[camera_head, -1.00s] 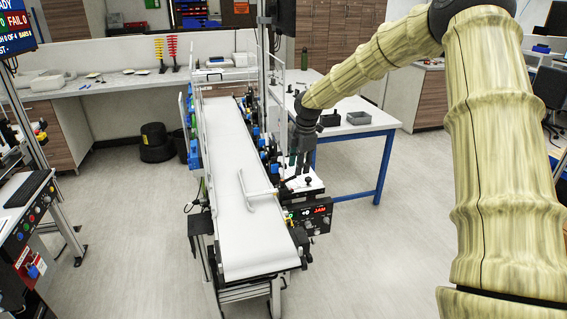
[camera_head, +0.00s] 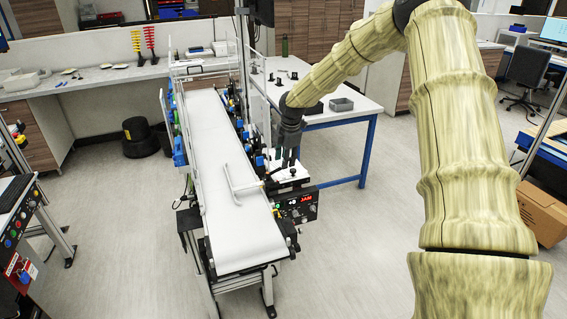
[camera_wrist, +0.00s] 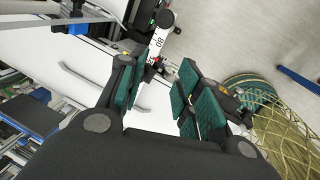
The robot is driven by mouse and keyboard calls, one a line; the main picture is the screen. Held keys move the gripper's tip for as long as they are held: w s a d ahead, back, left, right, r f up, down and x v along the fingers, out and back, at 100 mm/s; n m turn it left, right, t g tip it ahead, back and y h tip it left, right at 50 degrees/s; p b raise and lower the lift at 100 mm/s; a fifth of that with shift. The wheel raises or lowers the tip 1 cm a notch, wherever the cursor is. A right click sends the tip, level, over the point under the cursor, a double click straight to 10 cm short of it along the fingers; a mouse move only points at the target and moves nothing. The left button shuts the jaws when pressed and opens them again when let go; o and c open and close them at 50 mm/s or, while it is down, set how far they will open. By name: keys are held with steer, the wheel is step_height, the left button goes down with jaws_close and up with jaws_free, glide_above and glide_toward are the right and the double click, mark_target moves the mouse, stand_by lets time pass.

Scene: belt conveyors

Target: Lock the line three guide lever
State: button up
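A dark lever with a black round knob (camera_head: 293,171) stands on a white plate beside the right edge of the near conveyor belt (camera_head: 225,215). A black knob (camera_wrist: 165,18) and a white marked plate (camera_wrist: 157,43) also show in the wrist view, beyond the fingertips. My gripper (camera_head: 286,158) hangs pointing down just above the lever area. In the wrist view my gripper (camera_wrist: 160,88) is open, its green-padded fingers apart with nothing between them. I cannot tell whether it touches the lever. A white bent guide rail (camera_head: 233,182) lies across the belt.
A blue-legged table (camera_head: 345,115) with a grey bin (camera_head: 341,104) stands behind my gripper. Blue clamps line the belt's right side. Open floor lies right of the conveyor.

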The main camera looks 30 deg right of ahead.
mark_target(280, 168)
steer(key=x, duration=0.3)
steer(key=w+p+x, duration=0.1)
steer(key=x, duration=0.1)
steer(key=shift+w+f, duration=0.2)
steer(key=shift+w, duration=0.05)
steer(key=shift+s+r, duration=0.1)
steer(key=shift+r, duration=0.05)
steer(key=shift+c, duration=0.6)
steer(key=shift+w+a+f, duration=0.1)
steer(key=shift+w+f, duration=0.75)
steer(key=shift+w, duration=0.3)
jaws_close()
steer(key=shift+s+r, duration=0.25)
steer(key=shift+d, duration=0.2)
